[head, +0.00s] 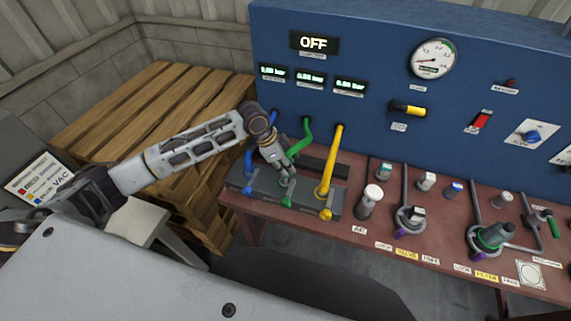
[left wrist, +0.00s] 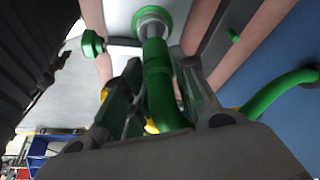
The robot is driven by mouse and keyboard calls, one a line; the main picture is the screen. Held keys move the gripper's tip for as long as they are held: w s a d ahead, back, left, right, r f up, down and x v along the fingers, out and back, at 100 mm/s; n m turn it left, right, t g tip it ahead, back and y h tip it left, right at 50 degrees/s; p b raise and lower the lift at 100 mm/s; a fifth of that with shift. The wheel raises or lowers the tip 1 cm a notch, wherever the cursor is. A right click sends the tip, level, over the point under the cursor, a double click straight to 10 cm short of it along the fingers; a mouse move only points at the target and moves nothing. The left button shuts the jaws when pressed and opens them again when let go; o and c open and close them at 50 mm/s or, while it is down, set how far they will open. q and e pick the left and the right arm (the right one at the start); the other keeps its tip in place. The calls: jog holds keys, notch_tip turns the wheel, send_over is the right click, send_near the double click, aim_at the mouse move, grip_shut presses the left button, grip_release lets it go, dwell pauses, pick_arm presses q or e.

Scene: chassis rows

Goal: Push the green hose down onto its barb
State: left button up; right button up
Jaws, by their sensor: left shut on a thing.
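The green hose (head: 303,136) leaves the blue panel and bends down to the middle of the dark manifold block (head: 308,204). My left gripper (head: 284,174) is shut on the hose near its lower end, just above the block. In the left wrist view the green hose (left wrist: 158,75) runs between my left gripper's fingers (left wrist: 160,95) towards a round fitting with a green ring (left wrist: 152,16). The hose end is in line with this fitting. How far it sits on the barb cannot be told. My right gripper is not in view.
A blue hose (head: 248,162) and a yellow hose (head: 330,163) run down to the block on either side. Green, blue and yellow valve knobs line its front. A grey cylinder (head: 370,200) and other fittings stand on the red bench to the right. A wooden pallet (head: 130,120) lies left.

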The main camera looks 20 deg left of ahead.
pick_arm(q)
jog(key=shift+f+b, duration=0.55)
jog(key=shift+f, duration=1.8)
jog(key=o, duration=1.2)
jog(key=shift+c, duration=0.2)
jog(key=v, duration=1.2)
